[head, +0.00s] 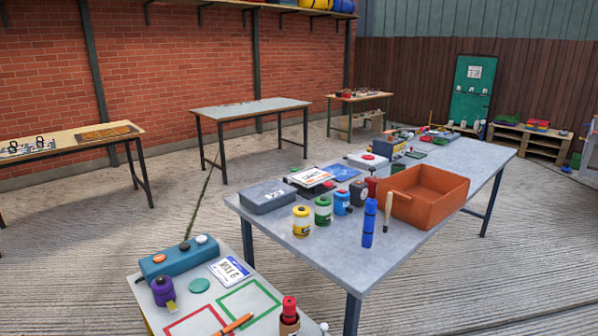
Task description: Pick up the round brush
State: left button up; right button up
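A slim tan stick-like item (388,212) stands upright at the front edge of the long grey table (340,250), just left of the orange bin. It may be the round brush, but its bristles cannot be made out. A blue cylinder (369,223) stands close to its left. Neither of my grippers shows in the head view.
An orange bin (430,193), a grey case (268,196) and several small jars crowd the long table. A lower table in front holds a teal box (180,258), a purple bottle (163,291) and a red-capped bottle (289,311). Open concrete floor (100,250) lies left.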

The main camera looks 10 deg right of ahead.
aim_at(389, 202)
jog(key=i+z, duration=0.25)
jog(key=z, duration=0.15)
jog(key=i+l+z, duration=0.1)
jog(key=z, duration=0.3)
jog(key=i+l+u, duration=0.15)
jog(key=u, duration=0.35)
jog(key=i+l+u, duration=0.2)
jog(key=u, duration=0.3)
